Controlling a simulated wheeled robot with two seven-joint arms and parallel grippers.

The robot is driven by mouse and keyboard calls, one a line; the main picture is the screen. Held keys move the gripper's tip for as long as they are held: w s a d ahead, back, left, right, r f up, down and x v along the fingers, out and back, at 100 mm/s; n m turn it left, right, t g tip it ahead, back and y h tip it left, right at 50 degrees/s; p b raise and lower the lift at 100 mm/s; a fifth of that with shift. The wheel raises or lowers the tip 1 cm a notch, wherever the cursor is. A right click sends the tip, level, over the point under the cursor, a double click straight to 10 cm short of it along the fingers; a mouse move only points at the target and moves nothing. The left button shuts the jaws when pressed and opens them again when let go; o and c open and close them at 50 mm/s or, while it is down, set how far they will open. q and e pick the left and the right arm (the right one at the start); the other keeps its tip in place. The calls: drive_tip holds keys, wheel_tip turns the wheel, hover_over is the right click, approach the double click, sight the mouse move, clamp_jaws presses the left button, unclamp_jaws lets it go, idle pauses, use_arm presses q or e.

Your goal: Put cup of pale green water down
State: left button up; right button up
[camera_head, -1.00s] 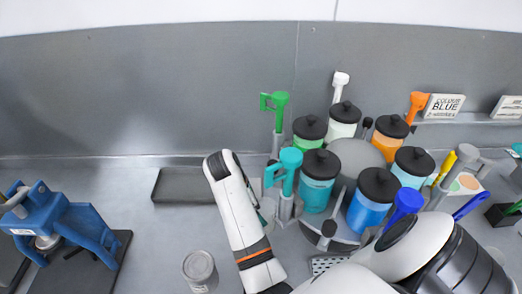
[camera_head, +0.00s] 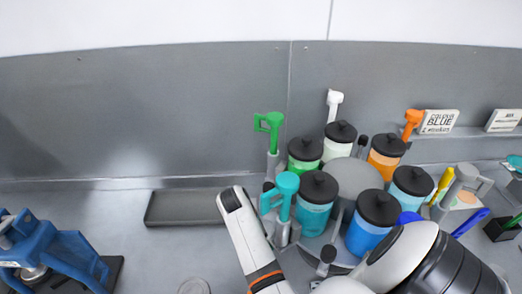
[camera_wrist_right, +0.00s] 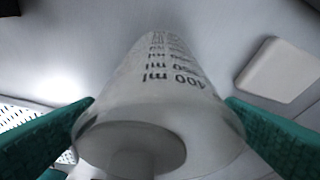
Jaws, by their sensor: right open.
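A translucent cup (camera_wrist_right: 165,80) with printed millilitre marks fills the middle of the right wrist view. Its round end faces the camera, and it looks whitish grey; I cannot make out a pale green colour. My right gripper (camera_wrist_right: 160,104) is open, with one teal finger on each side of the cup. I cannot tell whether either finger touches it. The right gripper and this cup cannot be made out in the head view. My left gripper is not in view.
Black-lidded coloured jars, including a blue one (camera_head: 369,225), crowd a round stand. A dark shallow tray (camera_head: 185,207) lies left of my white arm link. A blue apparatus (camera_head: 55,255) stands at far left. A grey round-topped container (camera_head: 194,287) is at the bottom edge.

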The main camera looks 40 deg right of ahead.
drive_tip(key=shift+x, duration=1.25)
drive_tip(key=c, duration=1.1)
drive_tip(key=shift+r, duration=0.1)
